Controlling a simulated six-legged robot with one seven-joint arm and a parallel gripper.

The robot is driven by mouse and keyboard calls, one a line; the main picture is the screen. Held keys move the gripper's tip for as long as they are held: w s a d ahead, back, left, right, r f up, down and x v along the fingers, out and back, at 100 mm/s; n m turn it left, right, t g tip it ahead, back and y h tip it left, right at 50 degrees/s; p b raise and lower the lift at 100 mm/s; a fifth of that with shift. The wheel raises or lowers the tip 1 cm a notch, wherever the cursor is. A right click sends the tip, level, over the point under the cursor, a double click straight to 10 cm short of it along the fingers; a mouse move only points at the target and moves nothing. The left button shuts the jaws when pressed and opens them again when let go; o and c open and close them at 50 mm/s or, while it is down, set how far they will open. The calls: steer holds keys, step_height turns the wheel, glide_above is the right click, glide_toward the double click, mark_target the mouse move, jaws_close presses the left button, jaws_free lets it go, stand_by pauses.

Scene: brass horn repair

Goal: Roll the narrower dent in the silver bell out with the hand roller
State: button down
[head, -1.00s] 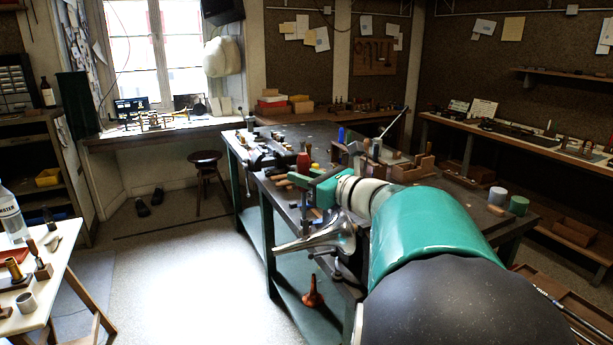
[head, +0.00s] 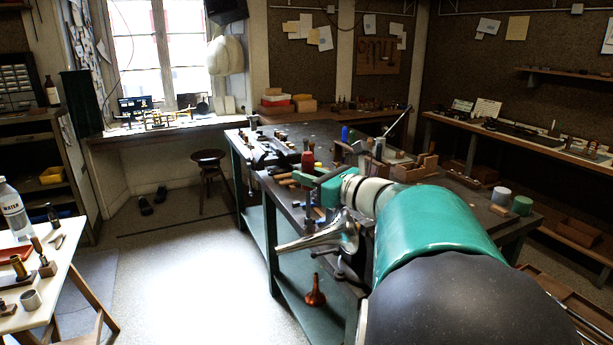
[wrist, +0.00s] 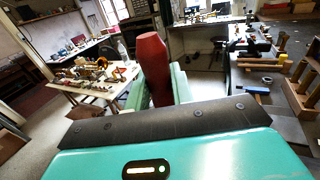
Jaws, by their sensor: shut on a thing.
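The silver bell (head: 318,238) is at the near edge of the dark workbench in the head view, its narrow end pointing left and its flare partly behind my arm. Its dents are too small to make out. My gripper (head: 318,192) is just above the bell, with its green fingers extending left. In the wrist view, my gripper (wrist: 157,88) is shut on a red handle (wrist: 153,62), which looks like the hand roller's. The roller's working end is hidden. I cannot tell whether it touches the bell.
The workbench (head: 300,130) carries several tools and wooden racks. A copper-coloured bell (head: 315,291) stands on its lower shelf. A white table (head: 50,270) with a water bottle (head: 13,208) is at the left. A stool (head: 208,158) stands near the window.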

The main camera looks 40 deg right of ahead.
steer(key=shift+s+d+f, duration=0.1)
steer(key=shift+d+f, duration=0.05)
steer(key=shift+d, duration=0.25)
steer(key=shift+a, duration=0.45)
steer(key=shift+w+a+r, duration=0.2)
steer(key=shift+w+a, duration=0.1)
steer(key=shift+a, duration=0.3)
